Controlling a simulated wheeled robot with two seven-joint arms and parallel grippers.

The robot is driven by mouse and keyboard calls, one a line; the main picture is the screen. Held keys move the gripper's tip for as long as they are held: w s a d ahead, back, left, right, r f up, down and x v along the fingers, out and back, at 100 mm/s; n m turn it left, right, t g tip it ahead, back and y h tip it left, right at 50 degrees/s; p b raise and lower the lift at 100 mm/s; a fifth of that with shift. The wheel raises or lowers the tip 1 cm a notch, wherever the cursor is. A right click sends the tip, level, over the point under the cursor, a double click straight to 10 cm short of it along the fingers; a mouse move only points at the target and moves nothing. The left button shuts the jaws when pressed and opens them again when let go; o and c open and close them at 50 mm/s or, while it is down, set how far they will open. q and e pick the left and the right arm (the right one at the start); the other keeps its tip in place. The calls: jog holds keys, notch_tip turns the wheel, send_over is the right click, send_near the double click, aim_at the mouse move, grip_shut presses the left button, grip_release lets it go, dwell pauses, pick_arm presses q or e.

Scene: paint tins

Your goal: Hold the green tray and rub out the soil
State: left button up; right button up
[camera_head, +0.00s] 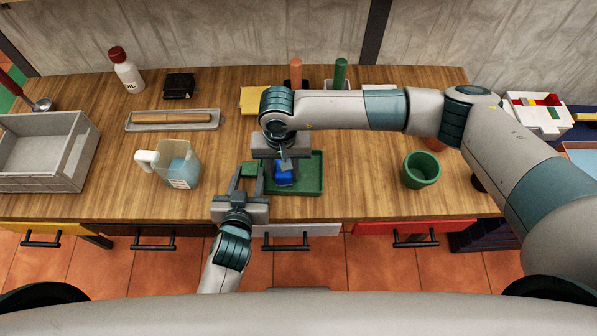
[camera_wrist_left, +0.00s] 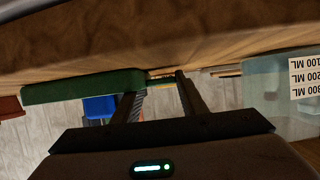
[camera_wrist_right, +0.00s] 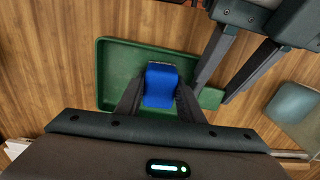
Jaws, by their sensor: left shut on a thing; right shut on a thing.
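The green tray (camera_head: 311,182) lies flat near the table's front edge; it also shows in the right wrist view (camera_wrist_right: 119,72). My left gripper (camera_head: 249,168) is shut on the tray's left end, at a small green tab. My right gripper (camera_wrist_right: 160,88) is shut on a blue block (camera_head: 284,180), possibly a sponge, and holds it down in the left part of the tray. The left wrist view shows the block (camera_wrist_left: 98,107) beside the tray's edge. I see no clear soil mark; my right gripper and the block hide part of the tray floor.
A measuring jug (camera_head: 180,168) stands left of my left gripper, a green pot (camera_head: 421,169) right of the tray. A grey crate (camera_head: 40,150), a long tray (camera_head: 150,126) with a brown rod and an oil bottle (camera_head: 127,72) are farther left. Table between tray and pot is clear.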

pick_arm(q)
jog(key=shift+s+f, duration=0.1)
jog(key=shift+f, duration=0.15)
pick_arm(e)
jog(key=shift+f, duration=0.1)
jog(key=shift+s+d, duration=0.1)
jog(key=shift+d, duration=1.65)
jog(key=shift+a, duration=0.1)
jog(key=shift+a, duration=1.7)
jog(key=shift+d, duration=0.1)
jog(key=shift+w+d+r, duration=0.1)
jog(key=shift+w+d, duration=0.15)
jog(key=shift+d, duration=0.35)
jog(key=shift+w+d+r, duration=0.1)
jog(key=shift+w+d, duration=0.15)
jog(key=shift+d, duration=0.35)
jog(key=shift+w+d, duration=0.25)
jog(key=shift+d, duration=0.35)
